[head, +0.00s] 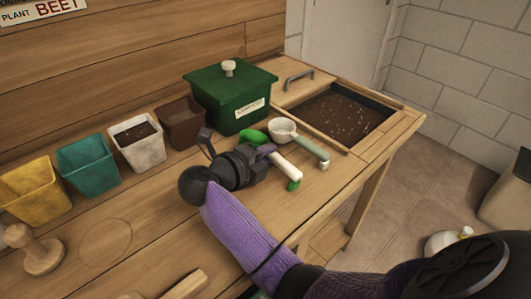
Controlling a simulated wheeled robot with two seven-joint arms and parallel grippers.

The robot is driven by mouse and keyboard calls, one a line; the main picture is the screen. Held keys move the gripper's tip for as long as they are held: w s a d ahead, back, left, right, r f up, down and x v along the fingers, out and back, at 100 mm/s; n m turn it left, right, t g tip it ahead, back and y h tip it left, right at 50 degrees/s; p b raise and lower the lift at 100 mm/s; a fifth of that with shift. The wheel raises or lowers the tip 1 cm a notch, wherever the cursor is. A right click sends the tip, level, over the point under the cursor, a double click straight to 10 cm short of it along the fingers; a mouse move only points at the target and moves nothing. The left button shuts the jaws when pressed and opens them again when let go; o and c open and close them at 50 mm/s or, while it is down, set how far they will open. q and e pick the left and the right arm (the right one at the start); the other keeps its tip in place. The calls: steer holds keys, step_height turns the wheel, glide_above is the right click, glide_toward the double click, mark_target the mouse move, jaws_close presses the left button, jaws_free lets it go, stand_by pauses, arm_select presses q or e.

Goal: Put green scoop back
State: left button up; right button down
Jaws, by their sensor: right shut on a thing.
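The green scoop has a green bowl (253,136) and a pale handle with a green end. It is at the right part of the bench, in front of the green lidded box. My right gripper (266,149) is shut on it between bowl and handle; the gripper body hides part of the scoop. I cannot tell whether the scoop touches the bench. A second scoop, with a white bowl (282,129) and a green handle, lies just to the right of it. My left gripper is not in view.
A soil bin (383,101) is sunk in the bench at right, its handled wooden cover (300,85) slid left. The green box (218,108) stands behind. Brown, white, teal and yellow pots (88,164) line the back. A wooden tamper (42,256) stands front left.

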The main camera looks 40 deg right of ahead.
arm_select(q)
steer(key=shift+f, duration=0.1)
arm_select(e)
steer(key=shift+f, duration=0.15)
steer(key=c, duration=0.6)
jaws_free()
steer(key=shift+o, duration=0.7)
steer(key=shift+a, duration=0.15)
steer(key=p+v, duration=0.2)
steer(key=v, duration=0.7)
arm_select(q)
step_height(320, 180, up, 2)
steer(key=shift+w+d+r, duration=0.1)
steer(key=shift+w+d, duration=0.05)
arm_select(e)
steer(key=shift+s+a, duration=0.15)
steer(key=shift+a, duration=0.15)
